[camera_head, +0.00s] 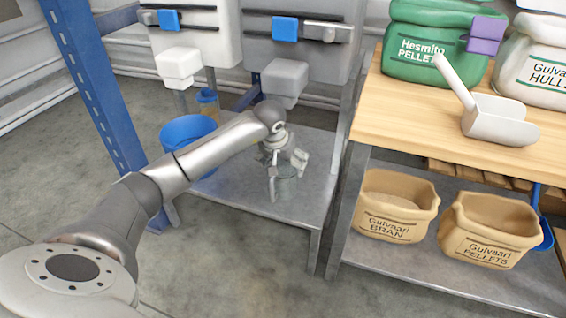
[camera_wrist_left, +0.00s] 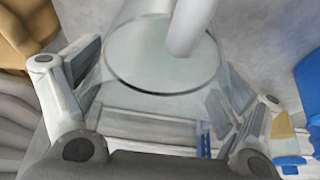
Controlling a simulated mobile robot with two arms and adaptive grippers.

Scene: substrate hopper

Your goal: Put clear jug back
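The clear jug (camera_head: 286,187) is at the low metal shelf under the right grey hopper. I cannot tell whether its base touches the shelf. My left gripper (camera_head: 286,168) is at the jug from above, with a finger on either side. In the left wrist view the jug's round rim and see-through wall (camera_wrist_left: 150,75) lie between the two finger pads (camera_wrist_left: 160,80), which appear to touch its sides. A pale rod crosses the rim there. The jug looks empty. My right gripper is not in view.
The low shelf (camera_head: 240,190) also holds a blue bucket (camera_head: 187,131) at its left. Blue-handled hoppers (camera_head: 285,97) hang above. On the right, a wooden bench (camera_head: 400,115) carries sacks and a white scoop (camera_head: 495,118); bran (camera_head: 395,205) and pellets (camera_head: 488,230) bags stand below.

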